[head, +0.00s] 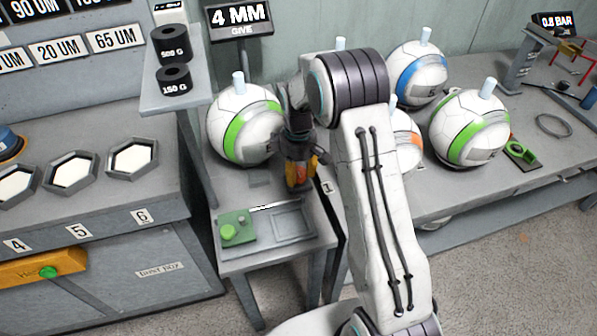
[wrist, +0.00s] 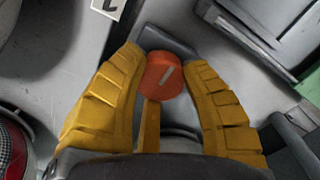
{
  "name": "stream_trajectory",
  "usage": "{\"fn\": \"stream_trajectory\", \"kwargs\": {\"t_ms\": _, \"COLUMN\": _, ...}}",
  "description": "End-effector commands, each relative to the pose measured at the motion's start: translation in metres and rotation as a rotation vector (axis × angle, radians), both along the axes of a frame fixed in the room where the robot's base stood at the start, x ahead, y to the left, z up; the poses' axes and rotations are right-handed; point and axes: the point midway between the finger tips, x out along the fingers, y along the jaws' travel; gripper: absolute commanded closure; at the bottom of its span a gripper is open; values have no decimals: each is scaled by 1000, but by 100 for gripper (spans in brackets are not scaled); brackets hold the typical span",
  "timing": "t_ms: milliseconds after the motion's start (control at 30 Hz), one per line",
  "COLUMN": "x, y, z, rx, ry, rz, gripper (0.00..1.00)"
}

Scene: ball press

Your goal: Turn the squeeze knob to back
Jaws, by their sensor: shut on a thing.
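The knob (wrist: 160,88), which I take to be the squeeze knob, is a round orange-red piece with a short grey mark on its top face. In the wrist view it sits between the two yellow fingers of my gripper (wrist: 167,66), which are shut on it from both sides. The grey mark lies slanted in the picture. In the head view my gripper (head: 301,168) points down over the small grey stand (head: 262,262). The arm and fingers largely hide the knob there.
A green block (head: 235,228) and a shallow grey tray (head: 293,222) are on the stand just in front of my gripper. A white ball with a green band (head: 228,135) is close on the left. More balls (head: 416,72) stand behind and right.

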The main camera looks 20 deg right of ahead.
Motion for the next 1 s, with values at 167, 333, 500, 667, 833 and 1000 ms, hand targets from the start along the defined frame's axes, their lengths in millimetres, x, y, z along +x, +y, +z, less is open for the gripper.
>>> {"fn": "stream_trajectory", "kwargs": {"t_ms": 167, "x": 1, "y": 1, "z": -1, "rx": 0, "ry": -1, "rz": 25, "gripper": 91}}
{"fn": "stream_trajectory", "kwargs": {"t_ms": 333, "x": 1, "y": 1, "z": -1, "rx": 0, "ry": -1, "rz": 29, "gripper": 91}}
{"fn": "stream_trajectory", "kwargs": {"t_ms": 500, "x": 0, "y": 1, "z": -1, "rx": 0, "ry": -1, "rz": 29, "gripper": 91}}
{"fn": "stream_trajectory", "kwargs": {"t_ms": 667, "x": 0, "y": 1, "z": -1, "rx": 0, "ry": -1, "rz": 28, "gripper": 49}}
{"fn": "stream_trajectory", "kwargs": {"t_ms": 833, "x": 0, "y": 1, "z": 0, "rx": 0, "ry": 0, "rz": 27, "gripper": 34}}
{"fn": "stream_trajectory", "kwargs": {"t_ms": 1000, "x": 0, "y": 0, "z": 0, "rx": 0, "ry": 0, "rz": 26, "gripper": 32}}
